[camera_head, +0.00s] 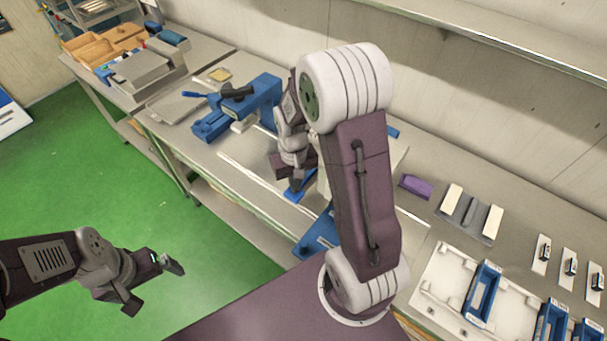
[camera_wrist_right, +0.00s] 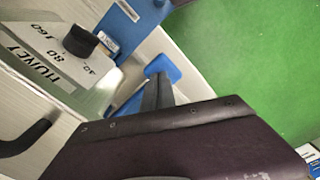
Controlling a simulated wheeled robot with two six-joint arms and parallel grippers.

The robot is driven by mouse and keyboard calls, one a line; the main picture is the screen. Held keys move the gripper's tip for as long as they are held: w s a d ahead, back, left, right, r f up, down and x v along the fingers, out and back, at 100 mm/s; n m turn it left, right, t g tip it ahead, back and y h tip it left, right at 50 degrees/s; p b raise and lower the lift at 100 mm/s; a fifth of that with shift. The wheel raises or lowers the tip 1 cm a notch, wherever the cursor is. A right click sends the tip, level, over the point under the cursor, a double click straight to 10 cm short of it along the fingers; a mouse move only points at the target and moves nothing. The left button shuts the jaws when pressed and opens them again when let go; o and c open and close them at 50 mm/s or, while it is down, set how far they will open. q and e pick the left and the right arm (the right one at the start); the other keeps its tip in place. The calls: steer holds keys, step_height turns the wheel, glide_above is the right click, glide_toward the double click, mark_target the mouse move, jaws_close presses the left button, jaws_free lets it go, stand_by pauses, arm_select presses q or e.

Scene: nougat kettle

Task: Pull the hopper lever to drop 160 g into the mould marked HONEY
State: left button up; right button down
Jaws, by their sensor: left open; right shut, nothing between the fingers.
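In the head view my right gripper (camera_head: 296,184) is down over the blue paddle, and my arm hides most of the hopper. My left gripper (camera_head: 153,283) is open and empty above the green floor. Blue moulds (camera_head: 484,291) are at the lower right; their markings are unreadable.
A white mould rack (camera_head: 440,268) stands at the right. A purple block (camera_head: 416,187) and a grey holder with pale bars (camera_head: 470,212) lie behind it. A blue clamp-like device (camera_head: 240,105) and wooden boxes (camera_head: 105,45) stand at the left. The green floor (camera_head: 100,180) is clear.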

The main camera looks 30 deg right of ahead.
step_height(320, 180, up, 10)
steer(key=p, duration=0.9)
stand_by(0.5)
steer(key=s+a+r+n+t, duration=0.1)
steer(key=s+a+r+t, duration=0.1)
steer(key=s+a+r, duration=0.15)
steer(key=s+f+b, duration=0.2)
steer(key=f+b, duration=0.7)
steer(key=s+a+f+b, duration=0.1)
steer(key=s+f+b, duration=0.2)
steer(key=f+b, duration=0.6)
steer(key=shift+a+f+g, duration=0.2)
steer(key=shift+f+g, duration=0.2)
steer(key=shift+f, duration=0.4)
steer(key=shift+w, duration=0.1)
